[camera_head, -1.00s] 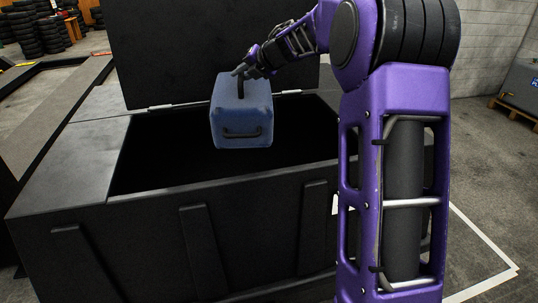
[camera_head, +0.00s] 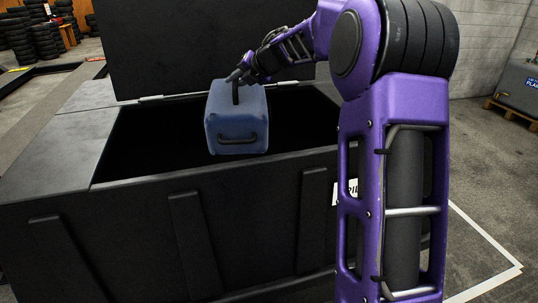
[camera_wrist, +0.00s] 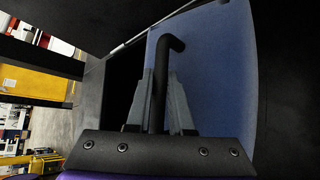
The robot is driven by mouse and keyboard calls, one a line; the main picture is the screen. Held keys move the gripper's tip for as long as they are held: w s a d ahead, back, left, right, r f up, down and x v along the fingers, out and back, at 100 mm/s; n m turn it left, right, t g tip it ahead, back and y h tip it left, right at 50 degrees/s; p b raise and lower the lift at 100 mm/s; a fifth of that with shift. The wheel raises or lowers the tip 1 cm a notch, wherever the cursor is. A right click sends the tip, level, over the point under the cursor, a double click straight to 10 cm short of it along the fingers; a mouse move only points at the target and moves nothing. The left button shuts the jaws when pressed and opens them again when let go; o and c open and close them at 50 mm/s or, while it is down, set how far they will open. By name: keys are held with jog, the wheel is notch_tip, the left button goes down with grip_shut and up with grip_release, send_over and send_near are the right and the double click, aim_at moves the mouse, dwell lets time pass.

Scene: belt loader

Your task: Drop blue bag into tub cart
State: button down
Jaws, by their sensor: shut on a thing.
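The blue bag (camera_head: 237,120) hangs upright from its dark top handle, over the opening of a large black open-topped bin with a raised lid, which I take to be the tub cart (camera_head: 120,225). My gripper (camera_head: 238,76) is shut on the bag's top handle. In the wrist view the gripper fingers (camera_wrist: 160,102) close around the dark handle, with the blue bag (camera_wrist: 215,75) right behind it. The bag appears within the bin's rim, above a dark interior. The bin's floor is hidden in shadow, and I cannot tell the bag's height above it.
The raised black lid (camera_head: 180,45) stands behind the opening. A grey case on a wooden pallet (camera_head: 515,112) is at the far right. Stacked tyres (camera_head: 28,38) stand at the back left. White floor lines run at the right, where the floor is open.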

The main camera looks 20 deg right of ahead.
jog(key=shift+r, duration=0.2)
jog(key=c, duration=0.7)
grip_release()
jog(key=shift+f, duration=0.1)
jog(key=shift+s+f, duration=0.1)
jog(key=shift+f, duration=0.25)
jog(key=v, duration=0.6)
jog(key=p+v, duration=0.1)
jog(key=v, duration=1)
jog(key=shift+s+r+p, duration=0.1)
jog(key=shift+r+p, duration=0.3)
jog(key=shift+r, duration=0.05)
